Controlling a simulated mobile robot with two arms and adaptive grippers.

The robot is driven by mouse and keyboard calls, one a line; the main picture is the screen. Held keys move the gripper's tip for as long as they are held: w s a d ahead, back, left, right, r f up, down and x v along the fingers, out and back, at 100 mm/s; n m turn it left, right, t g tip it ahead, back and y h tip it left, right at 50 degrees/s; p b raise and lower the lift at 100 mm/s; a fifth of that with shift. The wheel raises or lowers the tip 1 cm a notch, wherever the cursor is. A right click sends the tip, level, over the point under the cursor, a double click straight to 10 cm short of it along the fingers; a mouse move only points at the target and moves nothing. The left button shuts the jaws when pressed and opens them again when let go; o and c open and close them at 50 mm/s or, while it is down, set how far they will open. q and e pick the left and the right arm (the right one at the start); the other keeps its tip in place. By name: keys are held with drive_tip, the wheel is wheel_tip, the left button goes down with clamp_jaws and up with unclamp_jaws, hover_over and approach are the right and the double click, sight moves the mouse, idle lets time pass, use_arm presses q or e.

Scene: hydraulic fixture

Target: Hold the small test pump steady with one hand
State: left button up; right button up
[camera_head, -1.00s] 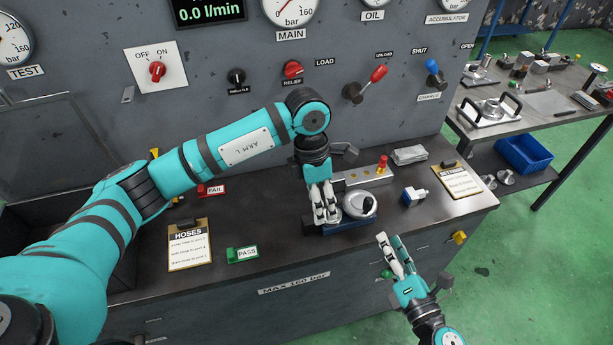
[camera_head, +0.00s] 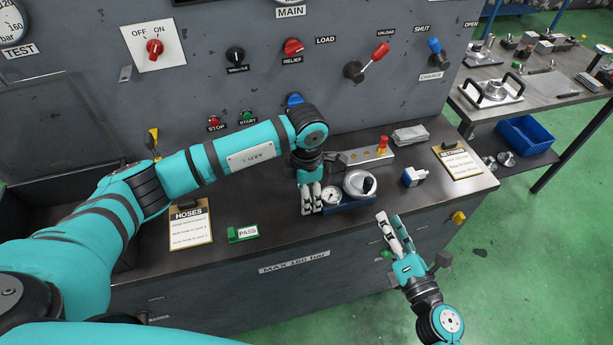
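The small test pump (camera_head: 359,184) is a silver round body on a blue base, with a small white-faced gauge (camera_head: 331,196) at its left end. It stands upright on the dark bench top near the front edge. My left gripper (camera_head: 311,207) points down at the pump's left end, just left of the gauge. Its two fingers look close together, and I cannot tell whether they touch the pump or how far they are apart. My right gripper (camera_head: 388,217) is open and empty, in front of the bench edge, right of the pump.
A grey block with a red knob (camera_head: 370,157) stands behind the pump. A blue-and-white part (camera_head: 414,176) and the clipboard (camera_head: 461,162) lie to the right. The green PASS tag (camera_head: 243,232) and HOSES clipboard (camera_head: 189,226) lie left. The front bench top between PASS tag and pump is clear.

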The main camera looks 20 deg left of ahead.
use_arm(q)
drive_tip(key=shift+f, duration=2.4)
clamp_jaws()
